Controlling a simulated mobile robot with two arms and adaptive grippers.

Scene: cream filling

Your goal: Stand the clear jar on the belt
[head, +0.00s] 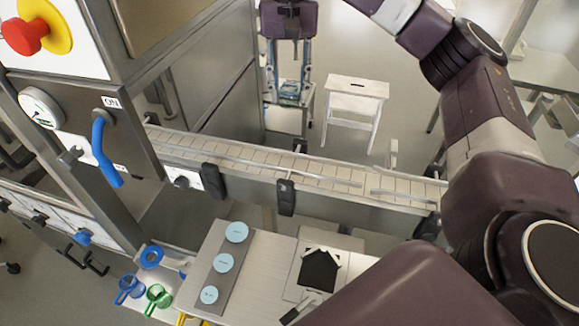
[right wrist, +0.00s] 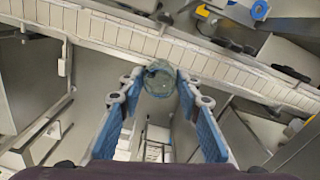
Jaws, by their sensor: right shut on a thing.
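The clear jar (right wrist: 160,80) is between the blue pads of my right gripper (right wrist: 159,90) in the right wrist view. In the head view my right gripper (head: 290,84) hangs at the top centre, with the small bluish jar (head: 290,92) at its fingertips. The gripper is shut on the jar. The belt (head: 300,173) runs across the middle of the head view. The gripper and jar are on its far side, apart from it in the head view. The belt also crosses the top of the right wrist view (right wrist: 130,38). My left gripper is not in view.
Thin rails and black brackets (head: 286,197) line the belt. A machine (head: 95,140) with a blue lever (head: 104,152) stands at left. A white stool (head: 357,97) stands beyond the belt.

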